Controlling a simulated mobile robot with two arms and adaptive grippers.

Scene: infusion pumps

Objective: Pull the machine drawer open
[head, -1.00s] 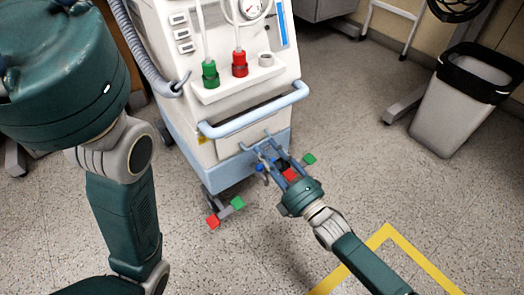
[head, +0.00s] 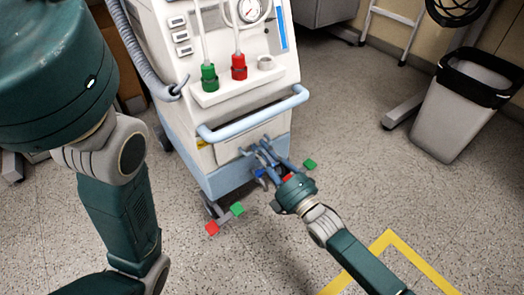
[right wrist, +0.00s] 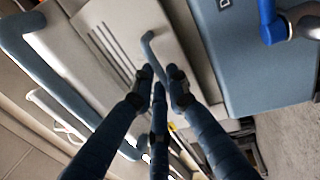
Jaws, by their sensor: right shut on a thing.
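The white and light-blue machine (head: 225,100) stands upright in the head view. Its drawer front (head: 228,151) is low on the machine, below the blue push bar, and looks flush with the body. My right gripper (head: 264,150) is at the drawer front, shut on the grey-blue drawer handle (right wrist: 154,42). In the right wrist view, the fingers of my right gripper (right wrist: 163,76) meet around the handle, and they hide part of it. My left arm shows at the left of the head view, but its gripper is out of view.
The blue push bar (head: 255,114) juts out above my right gripper. Red and green foot tabs (head: 212,228) stick out near the machine's base. A grey bin (head: 457,115) stands at the right. The floor in front is clear, with yellow tape (head: 388,238).

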